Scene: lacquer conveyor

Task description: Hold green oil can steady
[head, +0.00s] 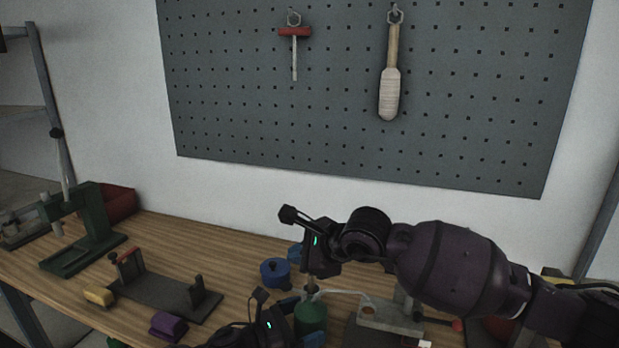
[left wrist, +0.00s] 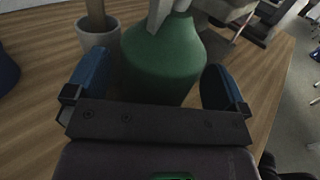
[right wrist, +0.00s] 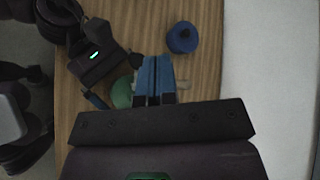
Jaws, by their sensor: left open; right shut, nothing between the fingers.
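The green oil can (head: 311,317) stands upright on the wooden bench, with a pale spout at its top. In the left wrist view the can (left wrist: 165,62) sits between the blue fingers of my left gripper (left wrist: 152,84). Those fingers are open, one on each side, with visible gaps to the can. My right gripper (right wrist: 155,78) is shut and empty. It points down above or close beside the can's top; I cannot tell if it touches. In the right wrist view the can (right wrist: 122,93) is partly hidden by my grippers.
A blue round container (head: 275,272) stands left of the can. A grey pot (left wrist: 98,35) with a wooden handle is close by. A grey block fixture (head: 390,318) is right.

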